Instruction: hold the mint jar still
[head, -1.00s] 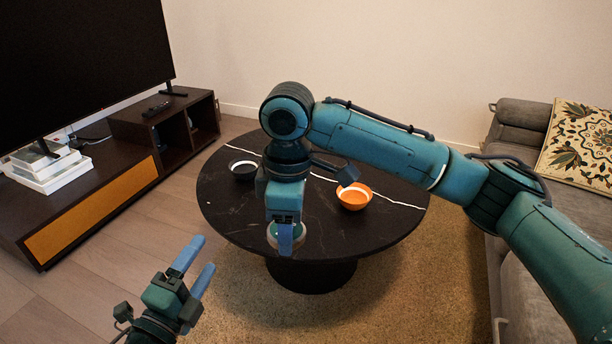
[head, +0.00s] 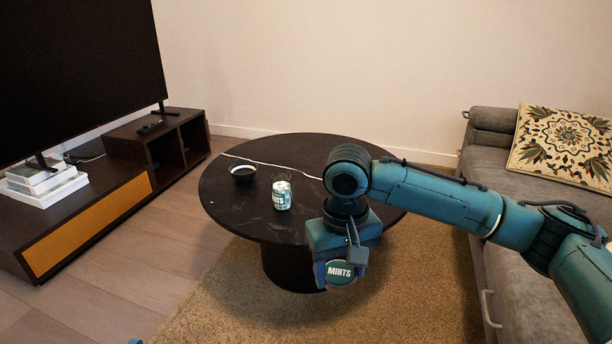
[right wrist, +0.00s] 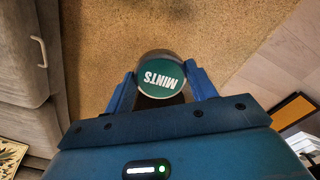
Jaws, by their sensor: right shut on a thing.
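The mint jar (head: 340,273) shows its round dark green top, lettered MINTS, in my right gripper (head: 338,265), in front of the table's near edge in the head view. In the right wrist view the jar's top (right wrist: 160,78) sits between the two blue fingers of my right gripper (right wrist: 160,88), which are shut on it, with rug behind. A narrow grey strip of its side shows; the rest of its body is hidden. Of my left gripper only a tiny blue piece (head: 135,341) shows at the bottom edge of the head view.
A round black table (head: 235,215) stands on a tan rug (head: 420,290). A grey sofa (head: 500,270) stands at the right and a TV cabinet (head: 90,225) at the left.

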